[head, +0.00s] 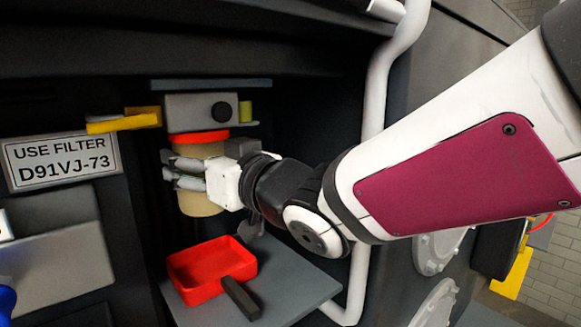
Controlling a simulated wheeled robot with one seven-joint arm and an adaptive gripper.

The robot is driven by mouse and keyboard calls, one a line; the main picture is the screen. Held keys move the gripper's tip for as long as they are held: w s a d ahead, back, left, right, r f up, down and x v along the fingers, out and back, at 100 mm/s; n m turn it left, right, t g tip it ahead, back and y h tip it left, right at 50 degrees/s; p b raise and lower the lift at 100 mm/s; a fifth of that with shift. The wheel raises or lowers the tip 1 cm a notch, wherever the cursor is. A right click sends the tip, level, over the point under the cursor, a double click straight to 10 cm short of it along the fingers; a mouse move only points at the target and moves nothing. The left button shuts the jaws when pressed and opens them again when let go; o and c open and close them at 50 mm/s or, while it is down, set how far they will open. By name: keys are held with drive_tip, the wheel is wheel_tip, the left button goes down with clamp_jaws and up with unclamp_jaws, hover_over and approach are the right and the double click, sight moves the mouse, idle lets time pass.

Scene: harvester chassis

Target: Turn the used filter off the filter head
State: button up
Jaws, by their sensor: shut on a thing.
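The used filter (199,204) is a pale tan cylinder with an orange-red band at its top. It hangs upright beneath the grey filter head (190,112), its top meeting the head's underside. My gripper (188,172) reaches in from the right and is shut on the filter around its middle. The fingers cover part of the filter's side, and the far finger contact is hidden.
A red tray (205,271) with a dark handle sits on a grey shelf (295,285) below the filter. A yellow lever (122,121) sticks out left of the head. A white pipe (374,110) runs behind my arm. A sign (62,161) reads "USE FILTER D91VJ-73".

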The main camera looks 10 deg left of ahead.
drive_tip(key=shift+r+m+t+h+b, duration=0.15)
drive_tip(key=shift+m+t+h+b, duration=0.7)
drive_tip(key=shift+b, duration=0.9)
drive_tip(key=shift+t+b, duration=0.3)
drive_tip(key=shift+t, duration=0.05)
